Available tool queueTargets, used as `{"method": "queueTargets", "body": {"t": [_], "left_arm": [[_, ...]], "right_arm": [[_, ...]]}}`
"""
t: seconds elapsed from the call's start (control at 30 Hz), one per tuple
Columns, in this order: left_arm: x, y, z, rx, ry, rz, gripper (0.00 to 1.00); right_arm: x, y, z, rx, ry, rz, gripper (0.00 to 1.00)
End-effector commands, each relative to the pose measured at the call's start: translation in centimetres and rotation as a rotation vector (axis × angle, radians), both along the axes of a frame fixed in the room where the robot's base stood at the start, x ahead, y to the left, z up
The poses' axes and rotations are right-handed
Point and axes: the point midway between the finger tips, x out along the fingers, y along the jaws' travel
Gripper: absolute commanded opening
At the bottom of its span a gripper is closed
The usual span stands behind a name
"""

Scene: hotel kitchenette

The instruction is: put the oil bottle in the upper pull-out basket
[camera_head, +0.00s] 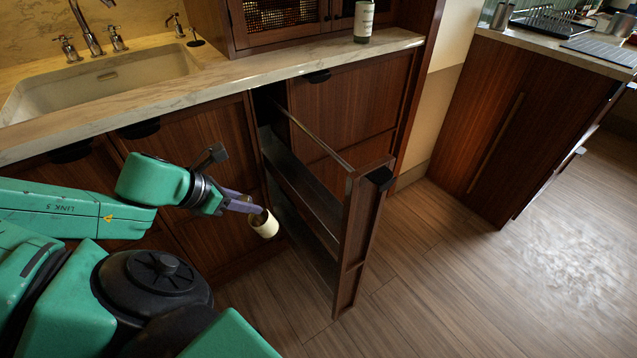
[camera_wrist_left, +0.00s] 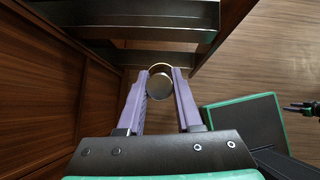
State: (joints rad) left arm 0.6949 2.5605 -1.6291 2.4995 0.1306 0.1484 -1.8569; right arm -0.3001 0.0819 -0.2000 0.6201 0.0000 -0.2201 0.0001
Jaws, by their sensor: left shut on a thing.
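My left gripper (camera_head: 256,206) is shut on a small bottle with a dark body and a cream band (camera_head: 265,224), which I take to be the oil bottle. The bottle is tilted and hangs left of the pulled-out unit, apart from it. In the left wrist view, the round end of the bottle (camera_wrist_left: 159,86) sits between the purple fingers (camera_wrist_left: 159,92). The upper pull-out basket (camera_head: 308,183) is a narrow metal tray behind the wooden front, and its visible part looks empty. What seems to be my right gripper (camera_wrist_left: 303,107) shows small and dark at the right.
The lower basket (camera_head: 302,238) lies below the upper one. The unit's wooden front (camera_head: 358,240) and top rail (camera_head: 318,134) stand out from the cabinet. The marble counter (camera_head: 275,66) overhangs above, with a dark labelled bottle (camera_head: 364,20) on it. Floor right of the unit is clear.

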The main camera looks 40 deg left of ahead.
Motion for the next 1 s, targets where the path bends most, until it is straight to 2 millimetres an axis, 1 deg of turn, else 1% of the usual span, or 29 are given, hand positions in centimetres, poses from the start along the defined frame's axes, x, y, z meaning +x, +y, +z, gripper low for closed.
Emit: {"method": "queueTargets", "body": {"t": [0.03,0.17,0.3,0.37,0.5,0.6,0.73,0.93,1.0], "left_arm": [[0.8,-0.2,0.0,-0.002,-0.01,-0.004,0.0],[2.9,-0.6,0.1,-0.003,-0.003,-0.005,0.0],[5.6,-0.9,-0.2,-0.002,-0.001,-0.005,0.0],[7.2,-1.1,0.2,-0.002,-0.002,-0.008,0.0],[10.7,-1.6,0.3,-0.006,-0.002,-0.003,0.0],[12.6,-1.8,0.3,-0.004,-0.004,-0.003,0.0],[14.3,-2.0,0.2,-0.002,-0.005,-0.001,0.0],[16.1,-2.2,0.2,-0.003,-0.004,0.0,0.0],[16.3,-2.2,-1.0,-0.003,-0.004,0.001,0.0]], "right_arm": [[0.0,0.0,-0.1,0.0,0.0,0.0,0.5],[0.0,0.0,0.4,0.0,0.0,0.0,0.5],[0.0,0.0,-0.3,0.0,0.0,0.0,0.5],[0.0,0.0,0.5,0.001,0.0,0.0,0.5],[0.0,0.1,1.3,0.001,0.0,0.0,0.5],[0.0,0.1,1.7,0.001,0.0,0.0,0.5],[0.0,0.1,2.0,0.001,-0.001,-0.001,0.5],[0.0,0.2,2.5,0.002,-0.001,-0.001,0.5],[0.0,0.2,1.7,0.002,-0.001,-0.001,0.5]]}}
